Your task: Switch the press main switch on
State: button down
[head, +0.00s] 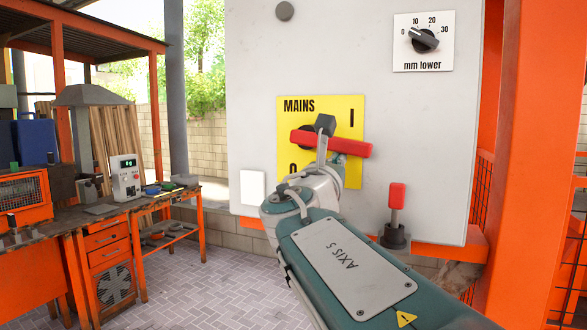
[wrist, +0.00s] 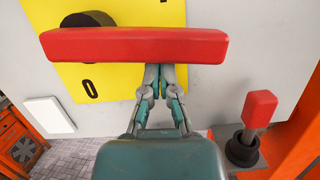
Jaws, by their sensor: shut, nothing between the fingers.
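The main switch has a red bar handle (head: 345,144) on a round black hub (wrist: 88,36), mounted on a yellow plate (head: 287,118) marked MAINS. An "I" is at the plate's upper right and a "0" at its lower left. The bar lies nearly level, its right end slightly lower in the head view. My gripper (head: 323,133) is shut and empty at the bar. In the wrist view, the red bar (wrist: 135,46) spans above the fingers and hides their tips. I cannot tell whether they touch the bar.
The plate is on a pale grey cabinet (head: 400,120). A dial marked mm lower (head: 423,40) is at the upper right. A red-tipped lever (head: 396,198) stands below right, near an orange post (head: 530,150). A workbench (head: 105,215) is at left, with open paved floor between.

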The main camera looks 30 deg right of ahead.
jog(key=shift+s+d+r, duration=0.1)
jog(key=shift+s+r, duration=0.05)
jog(key=shift+r, duration=0.2)
dwell(0.5)
